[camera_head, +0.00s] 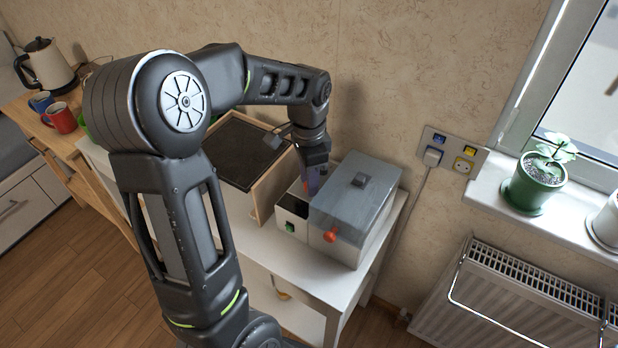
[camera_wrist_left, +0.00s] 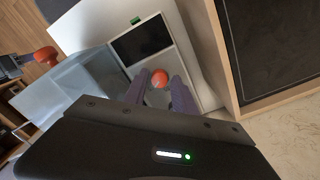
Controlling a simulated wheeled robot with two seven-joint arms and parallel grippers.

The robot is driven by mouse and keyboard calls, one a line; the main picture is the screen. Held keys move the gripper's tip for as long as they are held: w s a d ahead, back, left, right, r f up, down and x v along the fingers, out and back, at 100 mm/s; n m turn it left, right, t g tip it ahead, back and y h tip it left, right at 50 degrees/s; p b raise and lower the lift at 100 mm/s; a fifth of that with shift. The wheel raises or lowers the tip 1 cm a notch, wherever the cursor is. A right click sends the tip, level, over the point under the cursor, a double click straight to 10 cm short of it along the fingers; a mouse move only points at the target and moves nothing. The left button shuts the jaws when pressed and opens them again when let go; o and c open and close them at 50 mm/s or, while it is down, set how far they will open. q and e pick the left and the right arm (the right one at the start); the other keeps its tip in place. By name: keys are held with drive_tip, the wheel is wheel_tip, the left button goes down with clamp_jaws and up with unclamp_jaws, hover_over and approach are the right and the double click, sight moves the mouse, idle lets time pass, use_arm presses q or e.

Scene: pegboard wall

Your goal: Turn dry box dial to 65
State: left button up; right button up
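The dry box is a white unit with a grey translucent lid (camera_head: 356,196) on a small white table. Beside the lid is its control panel with a dark display (camera_wrist_left: 142,41) and a green switch (camera_head: 290,227). An orange-red round dial (camera_wrist_left: 160,77) sits on the panel. My left gripper (camera_head: 312,186) points down over the panel. In the left wrist view its two fingers (camera_wrist_left: 160,84) are apart, with the dial showing between their tips. I cannot tell whether they touch it. The dial's setting is not readable. My right gripper is not in view.
A red knob (camera_head: 330,236) sticks out from the box front. A wooden-framed dark panel (camera_head: 262,196) stands close on the left. The wall with sockets (camera_head: 452,150) is behind; a radiator (camera_head: 530,290) and a potted plant (camera_head: 537,184) are to the right.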

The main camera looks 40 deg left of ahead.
use_arm(q)
drive_tip(key=shift+r, duration=0.1)
wheel_tip(320, 180, up, 8)
drive_tip(key=shift+f, duration=0.2)
idle(0.7)
